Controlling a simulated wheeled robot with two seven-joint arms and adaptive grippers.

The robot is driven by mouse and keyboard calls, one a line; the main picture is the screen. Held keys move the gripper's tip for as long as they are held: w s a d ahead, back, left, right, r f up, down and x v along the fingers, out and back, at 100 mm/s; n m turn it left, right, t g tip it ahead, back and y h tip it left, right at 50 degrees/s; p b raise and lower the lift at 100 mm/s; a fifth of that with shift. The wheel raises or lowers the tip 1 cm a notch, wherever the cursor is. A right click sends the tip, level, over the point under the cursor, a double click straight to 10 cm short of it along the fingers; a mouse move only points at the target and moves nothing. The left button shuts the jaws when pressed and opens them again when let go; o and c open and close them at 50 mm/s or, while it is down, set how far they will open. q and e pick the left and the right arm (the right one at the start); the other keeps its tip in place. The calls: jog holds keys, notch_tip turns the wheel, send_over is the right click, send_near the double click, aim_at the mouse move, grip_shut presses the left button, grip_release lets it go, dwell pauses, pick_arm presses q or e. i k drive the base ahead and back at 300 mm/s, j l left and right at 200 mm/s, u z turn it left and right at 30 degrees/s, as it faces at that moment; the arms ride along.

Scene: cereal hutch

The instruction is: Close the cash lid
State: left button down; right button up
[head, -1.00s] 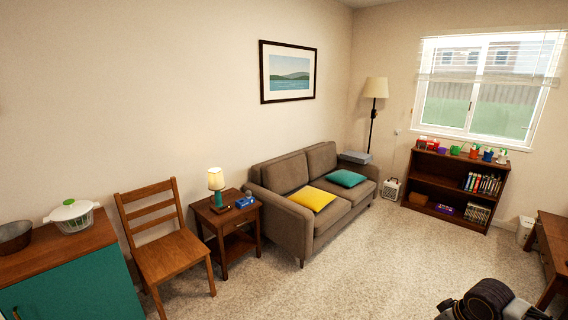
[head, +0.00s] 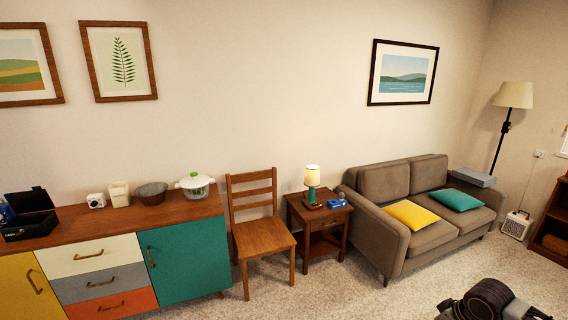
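A black cash box (head: 30,228) with small pale lettering on its front stands on the wooden top of the sideboard at the far left of the head view. Its lid (head: 30,201) is raised, standing up and tilted back behind the body. Some blue item shows beside its left side, cut by the picture edge. Neither of my grippers is in view. Only a black and grey part of my own arm shows at the lower right, far from the box.
A wooden chair (head: 262,238), side table (head: 318,212) and sofa (head: 420,220) line the wall. Carpet (head: 350,295) in front is clear.

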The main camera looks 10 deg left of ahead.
aim_at(37, 200)
jog(key=u, duration=1.95)
jog(key=i, duration=0.1)
